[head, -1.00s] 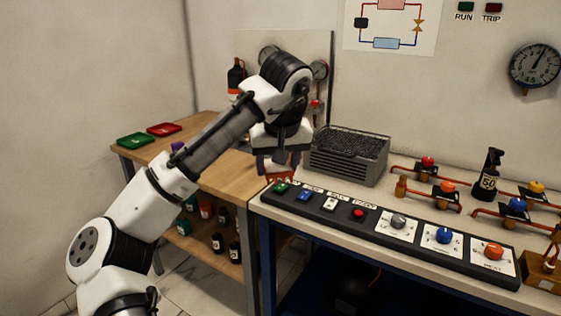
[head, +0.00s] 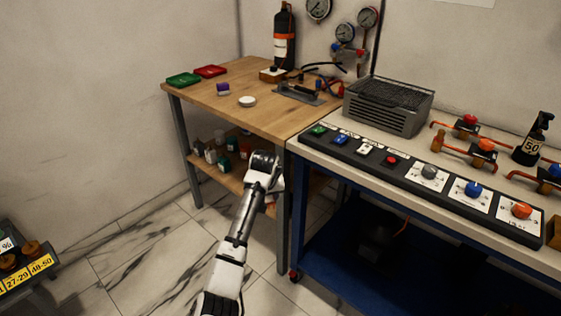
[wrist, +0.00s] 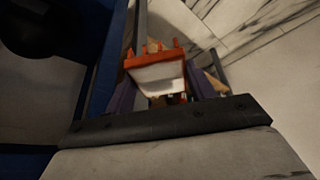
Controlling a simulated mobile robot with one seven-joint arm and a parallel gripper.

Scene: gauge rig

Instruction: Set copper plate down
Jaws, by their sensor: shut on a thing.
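My gripper (wrist: 160,76) is shut in the wrist view, its purple fingers on either side of an orange-copper piece with a pale face, which I take to be the copper plate (wrist: 153,62). Part of it is hidden behind the gripper's dark crossbar. In the head view my arm is low, in front of the wooden table's lower shelf. The fingers are mostly hidden there behind my wrist. Floor tiles show beyond the held piece in the wrist view.
The wooden table (head: 215,96) carries a green tray (head: 184,79), a red tray (head: 210,71), a white disc (head: 247,101) and a purple piece (head: 222,88). Bottles stand on its lower shelf (head: 215,172). The control bench (head: 455,217) is at right.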

